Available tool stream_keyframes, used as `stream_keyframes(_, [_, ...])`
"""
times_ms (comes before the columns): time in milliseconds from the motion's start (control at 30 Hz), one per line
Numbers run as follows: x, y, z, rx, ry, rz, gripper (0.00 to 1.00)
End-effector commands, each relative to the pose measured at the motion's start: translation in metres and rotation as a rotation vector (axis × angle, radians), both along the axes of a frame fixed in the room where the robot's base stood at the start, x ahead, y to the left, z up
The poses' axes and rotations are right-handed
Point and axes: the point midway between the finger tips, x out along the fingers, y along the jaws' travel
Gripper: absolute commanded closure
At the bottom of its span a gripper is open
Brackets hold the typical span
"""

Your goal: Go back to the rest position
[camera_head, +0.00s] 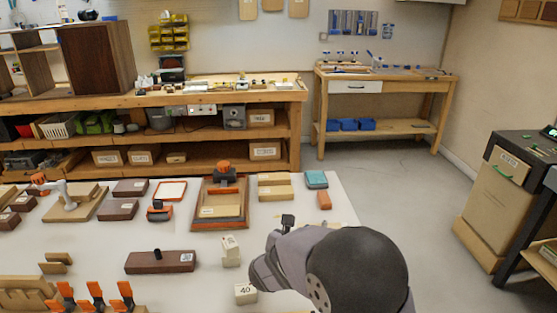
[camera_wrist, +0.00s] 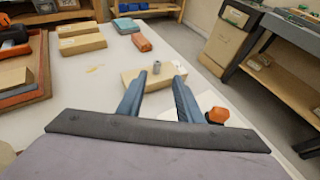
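My gripper (camera_wrist: 160,78) is open in the wrist view, with a clear gap between its two blue-grey fingers. A light wooden block (camera_wrist: 153,80) with a small grey knob (camera_wrist: 156,68) on top lies on the white table beyond the fingertips. The fingertips overlap the block in the picture; I cannot tell how far apart they are in depth. In the head view my arm is at the bottom right of the table, and its fingers are hidden behind its own links.
The white table (camera_head: 213,281) holds a framed wooden tray (camera_head: 221,221), a dark brown block (camera_head: 160,262), a block marked 40 (camera_head: 245,293) and orange clamps (camera_head: 96,296). An orange knob (camera_wrist: 217,115) is right of my fingers.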

Motion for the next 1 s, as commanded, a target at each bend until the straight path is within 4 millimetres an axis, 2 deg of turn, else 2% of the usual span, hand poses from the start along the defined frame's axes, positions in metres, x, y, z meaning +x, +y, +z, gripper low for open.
stream_keyframes(167, [-0.028, -0.03, 0.008, 0.131, -0.001, -0.165, 0.67])
stream_keyframes(267, [-0.06, -0.053, 0.011, 0.267, -0.01, -0.336, 0.67])
stream_keyframes(400, [-0.119, -0.079, 0.014, 0.504, -0.044, -0.651, 0.67])
stream_keyframes(500, [-0.163, -0.084, 0.015, 0.677, -0.084, -0.896, 0.67])
stream_keyframes(667, [-0.225, -0.072, 0.021, 0.945, -0.173, -1.294, 0.67])
stream_keyframes(800, [-0.263, -0.048, 0.031, 1.147, -0.266, -1.625, 0.67])
stream_keyframes(1000, [-0.289, -0.016, 0.045, 1.343, -0.378, -1.979, 0.67])
